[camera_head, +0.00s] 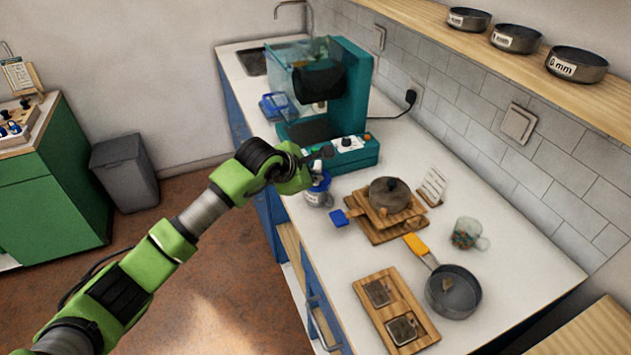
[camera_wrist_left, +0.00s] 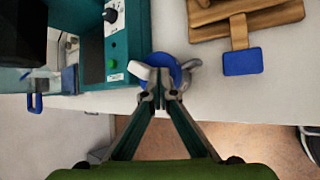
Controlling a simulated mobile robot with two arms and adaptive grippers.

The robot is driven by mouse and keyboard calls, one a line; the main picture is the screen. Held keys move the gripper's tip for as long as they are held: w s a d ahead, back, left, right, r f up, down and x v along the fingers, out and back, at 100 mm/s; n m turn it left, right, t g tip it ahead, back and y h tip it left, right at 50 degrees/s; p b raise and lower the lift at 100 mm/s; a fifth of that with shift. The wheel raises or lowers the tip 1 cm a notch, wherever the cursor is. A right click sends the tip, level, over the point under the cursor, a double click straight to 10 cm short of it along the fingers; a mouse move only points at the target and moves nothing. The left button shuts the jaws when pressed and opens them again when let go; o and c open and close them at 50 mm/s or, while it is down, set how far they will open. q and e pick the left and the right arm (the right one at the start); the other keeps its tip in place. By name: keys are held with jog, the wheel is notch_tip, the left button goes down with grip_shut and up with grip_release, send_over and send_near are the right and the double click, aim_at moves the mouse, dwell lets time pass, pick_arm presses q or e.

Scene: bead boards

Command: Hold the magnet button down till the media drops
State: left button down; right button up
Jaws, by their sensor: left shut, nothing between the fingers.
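A teal machine (camera_head: 357,85) with a clear hood and a dark drum-like part stands on the counter. Its control box (camera_head: 368,156) has a pale panel with a dark knob and small controls. I cannot tell which control is the magnet button. My left gripper (camera_head: 317,162) is shut and empty beside the box's front left end. In the wrist view its fingertips (camera_wrist_left: 160,88) are over a blue-lidded jar (camera_wrist_left: 158,62); contact is unclear. The jar (camera_head: 318,196) is partly hidden.
A pan (camera_head: 453,291), a glass mug (camera_head: 468,233) and a wooden tray (camera_head: 418,313) are nearer. A blue container (camera_head: 274,106) is left of the machine.

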pick_arm(q)
jog(key=shift+r, duration=0.85)
notch_tip(320, 180, up, 5)
jog(key=shift+f+p, duration=0.1)
jog(key=shift+p, duration=1.1)
